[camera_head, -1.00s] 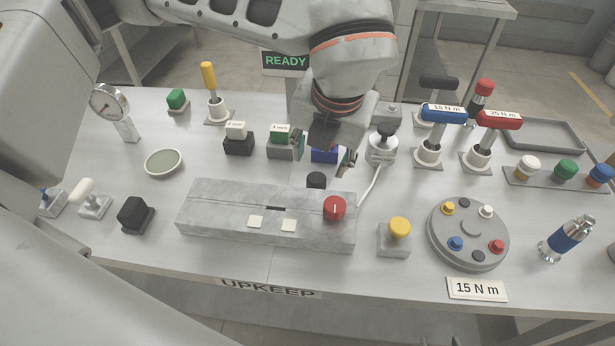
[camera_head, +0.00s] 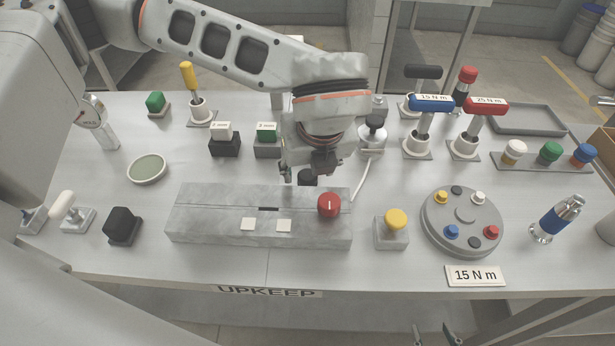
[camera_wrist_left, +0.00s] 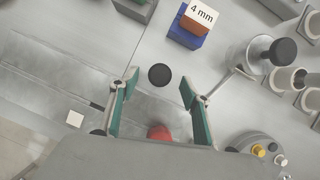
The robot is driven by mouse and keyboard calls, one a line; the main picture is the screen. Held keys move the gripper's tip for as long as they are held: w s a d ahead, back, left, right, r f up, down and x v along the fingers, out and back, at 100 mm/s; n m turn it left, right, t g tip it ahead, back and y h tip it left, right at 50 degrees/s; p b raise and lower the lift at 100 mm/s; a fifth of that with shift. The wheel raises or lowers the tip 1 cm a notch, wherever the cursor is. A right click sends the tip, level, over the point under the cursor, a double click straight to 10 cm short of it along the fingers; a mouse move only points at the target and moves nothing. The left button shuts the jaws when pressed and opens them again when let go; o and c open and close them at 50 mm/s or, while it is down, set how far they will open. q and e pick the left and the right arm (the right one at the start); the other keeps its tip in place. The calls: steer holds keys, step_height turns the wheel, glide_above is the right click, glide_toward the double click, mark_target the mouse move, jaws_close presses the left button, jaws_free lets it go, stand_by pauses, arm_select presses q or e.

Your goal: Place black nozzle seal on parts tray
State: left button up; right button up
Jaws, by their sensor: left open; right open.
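The black nozzle seal (camera_head: 308,177), a short black cylinder, stands behind the long grey block, partly hidden by my left gripper in the head view. In the left wrist view the round black top of the seal (camera_wrist_left: 159,75) lies between the two green-padded fingers. My left gripper (camera_wrist_left: 159,88) is open and its fingers are apart from the seal; in the head view the left gripper (camera_head: 304,170) is just above it. A grey tray (camera_head: 527,121), likely the parts tray, lies at the back right. Fingertips of my right gripper (camera_head: 435,336), apart, show at the bottom edge.
The long grey block (camera_head: 200,213) with a red knob (camera_head: 329,205) is in front of the seal. A blue 4 mm block (camera_wrist_left: 186,37) and a metal pot with a black knob (camera_head: 373,134) stand nearby. Torque drivers (camera_head: 425,130) stand between the seal and the tray.

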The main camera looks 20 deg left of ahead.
arm_select(q)
steer(key=x, duration=0.2)
steer(key=shift+w+a+f, duration=0.1)
steer(key=shift+f, duration=0.25)
steer(key=c, duration=1)
steer(key=shift+r, duration=0.15)
